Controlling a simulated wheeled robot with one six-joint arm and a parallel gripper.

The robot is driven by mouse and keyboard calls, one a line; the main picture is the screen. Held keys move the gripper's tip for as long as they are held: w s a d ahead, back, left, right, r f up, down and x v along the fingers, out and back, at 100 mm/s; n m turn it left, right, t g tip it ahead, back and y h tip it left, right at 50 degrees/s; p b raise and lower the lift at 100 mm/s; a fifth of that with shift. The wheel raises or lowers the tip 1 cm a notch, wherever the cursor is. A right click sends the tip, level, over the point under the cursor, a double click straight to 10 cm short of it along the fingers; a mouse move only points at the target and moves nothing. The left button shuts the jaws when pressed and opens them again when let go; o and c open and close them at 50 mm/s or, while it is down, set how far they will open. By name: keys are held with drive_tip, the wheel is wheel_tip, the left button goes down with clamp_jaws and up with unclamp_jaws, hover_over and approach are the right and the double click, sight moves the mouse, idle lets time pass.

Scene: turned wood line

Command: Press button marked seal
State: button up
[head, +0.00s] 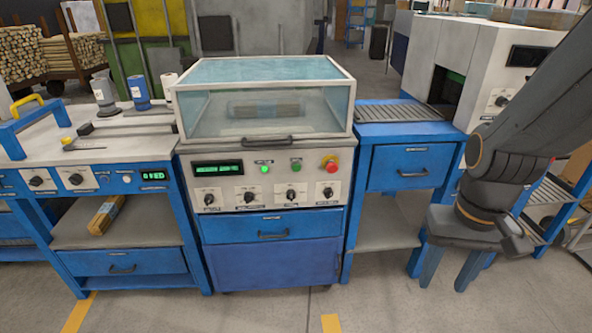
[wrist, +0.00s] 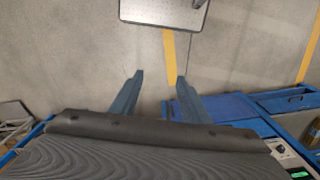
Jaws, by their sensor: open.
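The machine in the middle has a control panel (head: 222,189) below its clear-lidded chamber. My gripper (head: 450,274) hangs at the right, pointing down, open and empty, well apart from the panel. In the wrist view my gripper (wrist: 160,78) has its two blue fingers spread over bare floor.
A row of dark knobs (head: 250,197) sits below the buttons. A roller conveyor table (head: 406,112) with a blue drawer stands between the machine and my arm. A blue workbench (head: 113,153) stands at the left. The floor in front is clear.

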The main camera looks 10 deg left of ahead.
clamp_jaws()
idle(1.5)
